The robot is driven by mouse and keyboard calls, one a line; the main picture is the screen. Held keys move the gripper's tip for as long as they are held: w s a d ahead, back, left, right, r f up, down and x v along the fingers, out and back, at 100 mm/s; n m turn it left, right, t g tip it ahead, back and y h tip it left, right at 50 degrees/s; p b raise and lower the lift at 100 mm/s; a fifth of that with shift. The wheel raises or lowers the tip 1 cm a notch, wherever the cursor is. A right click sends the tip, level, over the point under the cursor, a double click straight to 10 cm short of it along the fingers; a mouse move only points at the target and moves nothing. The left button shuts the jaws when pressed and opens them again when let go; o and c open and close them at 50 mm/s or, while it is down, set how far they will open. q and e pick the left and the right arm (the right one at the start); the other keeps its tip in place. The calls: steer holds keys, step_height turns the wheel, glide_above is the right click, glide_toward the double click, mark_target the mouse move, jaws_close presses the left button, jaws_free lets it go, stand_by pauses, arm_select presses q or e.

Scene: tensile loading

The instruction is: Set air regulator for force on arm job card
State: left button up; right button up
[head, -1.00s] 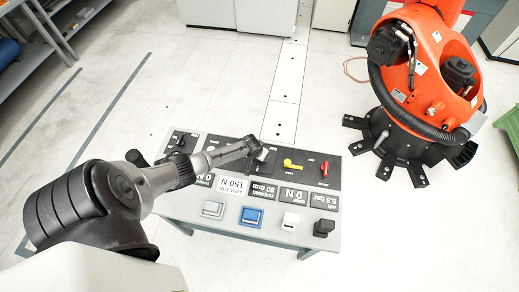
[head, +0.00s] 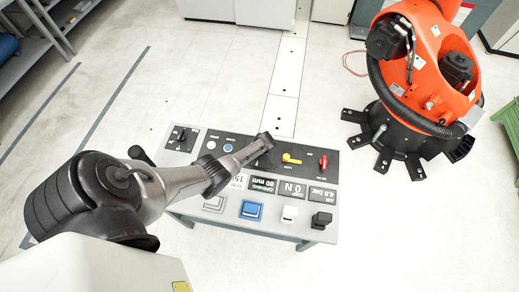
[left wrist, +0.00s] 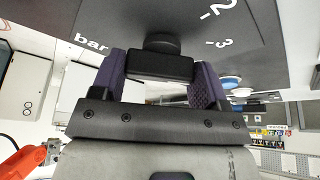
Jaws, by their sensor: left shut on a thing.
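My left gripper (head: 266,140) reaches over the grey console (head: 240,232) in the head view, largely covering the regulator there. The left wrist view shows its purple-padded fingers (left wrist: 160,82) shut on the black regulator knob (left wrist: 160,63), one on each side. The dial panel (left wrist: 255,55) beside it carries "bar", "2" and "3". The air display (head: 320,195) appears to read 4.8 bar, upside down in the head view. The job card (head: 239,182) is white and partly hidden by my arm; its figure is only partly visible. My right gripper is out of view.
Further displays show 0 N (head: 292,190) and 80 mm (head: 262,185). An orange robot (head: 430,65) stands at right. Floor around the console is clear.

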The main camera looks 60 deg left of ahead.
arm_select(q)
steer(key=n+g+b, duration=0.1)
steer(key=n, duration=0.2)
steer(key=shift+w+f+n+b, duration=0.1)
steer(key=shift+w+n+b, duration=0.05)
steer(key=shift+n+b, duration=0.15)
steer(key=shift+n+g+h+b, duration=0.3)
steer(key=shift+n+g+b, duration=0.5)
steer(key=shift+n, duration=0.9)
steer(key=o, duration=0.9)
steer(key=shift+o, duration=0.2)
